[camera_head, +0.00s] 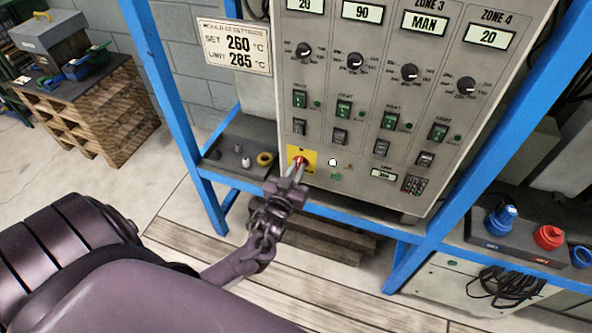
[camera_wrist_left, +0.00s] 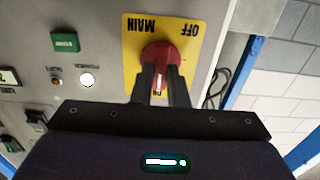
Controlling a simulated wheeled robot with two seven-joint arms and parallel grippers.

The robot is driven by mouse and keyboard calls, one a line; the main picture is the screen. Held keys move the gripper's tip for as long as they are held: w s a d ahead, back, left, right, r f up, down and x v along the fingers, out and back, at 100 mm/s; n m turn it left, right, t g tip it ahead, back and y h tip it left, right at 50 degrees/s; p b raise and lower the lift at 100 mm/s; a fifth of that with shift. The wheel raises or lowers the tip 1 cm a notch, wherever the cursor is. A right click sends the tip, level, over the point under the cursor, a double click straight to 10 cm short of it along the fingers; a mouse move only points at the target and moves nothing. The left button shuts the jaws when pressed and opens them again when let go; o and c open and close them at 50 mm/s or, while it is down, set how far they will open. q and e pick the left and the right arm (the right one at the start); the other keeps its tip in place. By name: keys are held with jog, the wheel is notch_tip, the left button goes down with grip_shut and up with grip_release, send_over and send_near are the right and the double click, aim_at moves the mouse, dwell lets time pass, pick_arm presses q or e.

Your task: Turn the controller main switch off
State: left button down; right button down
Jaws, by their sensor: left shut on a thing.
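The red main switch knob (camera_head: 299,161) sits on a yellow plate (camera_head: 310,155) at the lower left of the grey controller (camera_head: 345,120). In the left wrist view the plate (camera_wrist_left: 135,50) appears upside down, with MAIN and OFF at its top and ON at its bottom. The knob (camera_wrist_left: 160,52) has a white mark pointing towards ON. My left gripper (camera_head: 297,174) is shut on the knob, one finger on each side of it; the fingers also show in the left wrist view (camera_wrist_left: 160,84). They cover part of the knob. My right gripper is out of view.
A blue frame (camera_head: 178,95) surrounds the controller, with an upright left of the switch. A dark shelf (camera_head: 225,165) with small parts lies just left. Coloured sockets (camera_head: 548,237) are at the right. A crate table (camera_head: 100,112) with tools stands at the far left.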

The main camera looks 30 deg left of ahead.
pick_arm(q)
jog(key=shift+n, duration=1.1)
jog(key=n, duration=0.3)
jog(key=shift+a+n, duration=0.1)
jog(key=shift+n, duration=0.3)
jog(key=n, duration=0.2)
jog(key=shift+f+n, duration=0.1)
jog(key=shift+n, duration=0.2)
jog(key=shift+s+a+f+n+p, duration=0.1)
jog(key=shift+n+p, duration=0.25)
jog(key=shift+n, duration=1.95)
jog(key=shift+f+n+p, duration=0.1)
jog(key=shift+n+p, duration=0.25)
jog(key=shift+n, duration=1.95)
